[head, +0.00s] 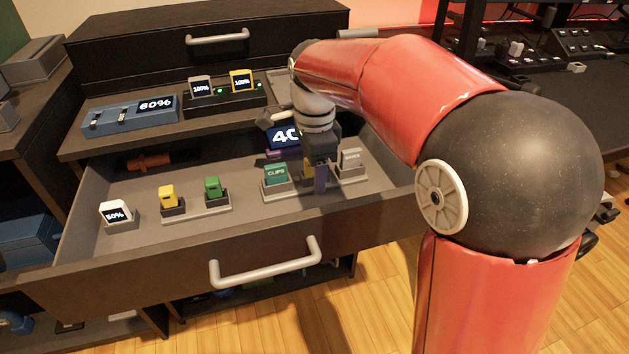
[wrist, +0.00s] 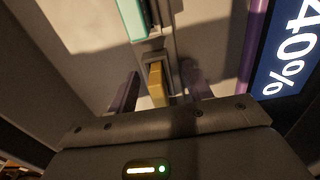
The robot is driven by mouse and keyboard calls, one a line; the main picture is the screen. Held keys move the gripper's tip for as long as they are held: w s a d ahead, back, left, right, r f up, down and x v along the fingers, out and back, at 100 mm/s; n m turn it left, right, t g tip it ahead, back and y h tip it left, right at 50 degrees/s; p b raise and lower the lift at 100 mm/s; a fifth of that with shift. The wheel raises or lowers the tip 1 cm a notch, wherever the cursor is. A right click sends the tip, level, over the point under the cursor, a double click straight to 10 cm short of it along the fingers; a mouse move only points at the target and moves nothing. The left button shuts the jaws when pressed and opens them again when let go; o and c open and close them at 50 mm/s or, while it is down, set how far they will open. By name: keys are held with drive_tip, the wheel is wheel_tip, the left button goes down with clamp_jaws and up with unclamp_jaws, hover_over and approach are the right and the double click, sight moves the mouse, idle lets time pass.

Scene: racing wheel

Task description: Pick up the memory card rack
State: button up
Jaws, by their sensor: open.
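The memory card rack (head: 292,190) appears to be the grey stand in the right part of the open drawer. It holds a teal card marked CLIPS (head: 276,173) at its left and a grey card (head: 351,158) at its right. My gripper (head: 316,178) points down over the rack's middle and hides part of it. In the wrist view, the open purple fingers (wrist: 160,92) stand on either side of a yellow card (wrist: 157,82), with gaps visible. The teal card (wrist: 134,18) is above it in that view. Fingertip depth is unclear.
The open drawer (head: 170,260) also holds a 50% battery (head: 116,213), a yellow block (head: 168,197) and a green block (head: 212,187). A 40% unit (head: 283,136) stands close behind my gripper. A blue 60% charger (head: 130,116) sits on the surface above.

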clamp_jaws()
drive_tip(key=shift+r, duration=0.1)
idle(0.4)
